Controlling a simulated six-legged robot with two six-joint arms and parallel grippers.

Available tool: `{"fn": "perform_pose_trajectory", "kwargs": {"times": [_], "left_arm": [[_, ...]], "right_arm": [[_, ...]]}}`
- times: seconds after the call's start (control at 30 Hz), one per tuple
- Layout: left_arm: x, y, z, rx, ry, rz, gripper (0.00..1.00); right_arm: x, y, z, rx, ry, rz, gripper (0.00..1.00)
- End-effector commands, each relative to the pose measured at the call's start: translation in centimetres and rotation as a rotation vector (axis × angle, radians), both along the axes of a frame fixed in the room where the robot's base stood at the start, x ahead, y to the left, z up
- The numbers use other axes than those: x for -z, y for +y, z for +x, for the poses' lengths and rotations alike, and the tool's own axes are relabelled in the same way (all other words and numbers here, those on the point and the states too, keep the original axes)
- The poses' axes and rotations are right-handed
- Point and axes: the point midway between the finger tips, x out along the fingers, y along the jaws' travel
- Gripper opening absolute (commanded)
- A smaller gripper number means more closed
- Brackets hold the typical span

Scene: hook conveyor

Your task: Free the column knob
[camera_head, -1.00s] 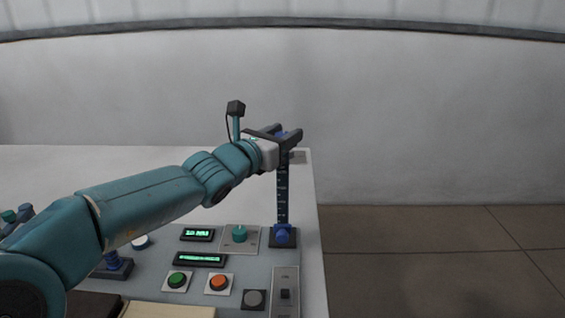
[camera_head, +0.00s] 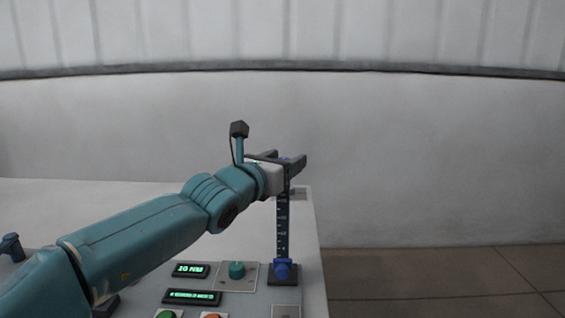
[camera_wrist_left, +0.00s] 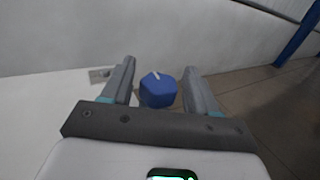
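A dark column (camera_head: 282,225) with pale scale marks stands upright on the console near its right edge. A blue knob (camera_wrist_left: 158,91) with a white mark tops it. My left gripper (camera_head: 290,160) is at the column's top. In the left wrist view my left gripper (camera_wrist_left: 159,67) has its fingers spread on either side of the knob, with gaps on both sides. In the head view the knob is mostly hidden by the fingers. A second blue part (camera_head: 283,268) sits at the column's foot. My right gripper is in neither view.
Around the column's foot are a teal dial (camera_head: 237,269), two lit displays (camera_head: 191,270) and green (camera_head: 169,314) and orange buttons. A blue part (camera_head: 11,247) stands at far left. Open floor (camera_head: 430,280) lies right of the console.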

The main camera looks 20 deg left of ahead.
Motion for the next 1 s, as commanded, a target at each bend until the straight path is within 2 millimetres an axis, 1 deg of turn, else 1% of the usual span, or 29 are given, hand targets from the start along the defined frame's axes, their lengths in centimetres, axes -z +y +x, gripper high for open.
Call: {"fn": "perform_pose_trajectory", "kwargs": {"times": [0.3,0.37,0.43,0.57,0.7,0.9,1.0], "left_arm": [[0.0,0.1,-0.1,-0.001,0.000,0.000,0.65],[0.1,0.2,-0.5,-0.001,-0.001,0.000,0.65],[0.1,0.4,-1.4,-0.001,-0.002,0.001,0.65],[0.2,1.1,-4.2,-0.002,-0.003,0.000,0.65],[0.0,1.9,-8.1,-0.002,-0.003,0.000,0.65],[-0.3,2.9,-12.8,-0.002,-0.002,0.000,0.65],[-0.3,3.3,-14.4,-0.001,-0.002,0.000,0.65]], "right_arm": [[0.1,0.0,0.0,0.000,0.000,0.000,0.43],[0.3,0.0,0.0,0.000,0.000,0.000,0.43],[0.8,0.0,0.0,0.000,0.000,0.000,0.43],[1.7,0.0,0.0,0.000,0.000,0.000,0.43],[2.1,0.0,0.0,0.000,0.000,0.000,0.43],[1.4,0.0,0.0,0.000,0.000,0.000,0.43],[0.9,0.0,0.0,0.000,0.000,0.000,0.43]]}}
